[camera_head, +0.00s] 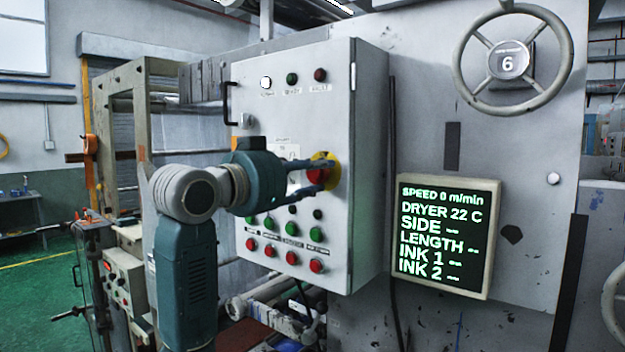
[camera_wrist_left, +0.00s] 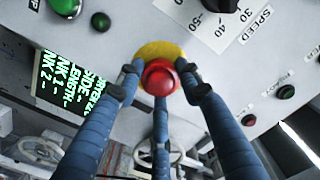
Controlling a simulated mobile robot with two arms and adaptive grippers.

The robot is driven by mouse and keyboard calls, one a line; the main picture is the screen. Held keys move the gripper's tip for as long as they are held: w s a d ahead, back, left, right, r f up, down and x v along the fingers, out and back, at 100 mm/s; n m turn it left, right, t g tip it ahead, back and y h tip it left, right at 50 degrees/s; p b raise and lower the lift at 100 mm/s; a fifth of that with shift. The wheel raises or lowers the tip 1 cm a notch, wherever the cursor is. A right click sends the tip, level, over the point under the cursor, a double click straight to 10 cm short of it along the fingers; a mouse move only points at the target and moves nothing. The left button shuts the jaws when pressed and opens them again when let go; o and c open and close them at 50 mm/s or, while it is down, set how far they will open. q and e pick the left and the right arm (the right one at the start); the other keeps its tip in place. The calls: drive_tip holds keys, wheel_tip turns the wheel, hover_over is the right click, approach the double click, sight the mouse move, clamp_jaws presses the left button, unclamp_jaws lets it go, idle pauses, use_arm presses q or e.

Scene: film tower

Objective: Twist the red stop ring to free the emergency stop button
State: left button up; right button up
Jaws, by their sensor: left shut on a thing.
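The red emergency stop button (camera_head: 318,174) sits on a yellow backing plate (camera_head: 330,160) on the front of the grey control box (camera_head: 364,200). In the left wrist view the round red button (camera_wrist_left: 160,78) lies between my blue fingers, with the yellow plate (camera_wrist_left: 158,50) behind it. My left gripper (camera_head: 322,176) reaches in from the left, its fingers around the button's sides and shut on it. The fingers hide part of the button in the head view. My right gripper is in neither view.
Small green push buttons (camera_head: 269,222) and red push buttons (camera_head: 291,257) sit below on the box. A display (camera_head: 445,235) reads speed 0 m/min. A handwheel (camera_head: 458,55) is at upper right. A speed dial (camera_wrist_left: 222,4) lies near the fingers in the wrist view.

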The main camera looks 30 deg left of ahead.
use_arm(q)
drive_tip(key=shift+m, duration=0.7)
drive_tip(key=o, duration=1.1)
drive_tip(key=shift+o, duration=0.2)
drive_tip(key=s, duration=1.2)
drive_tip(key=shift+a, duration=0.45)
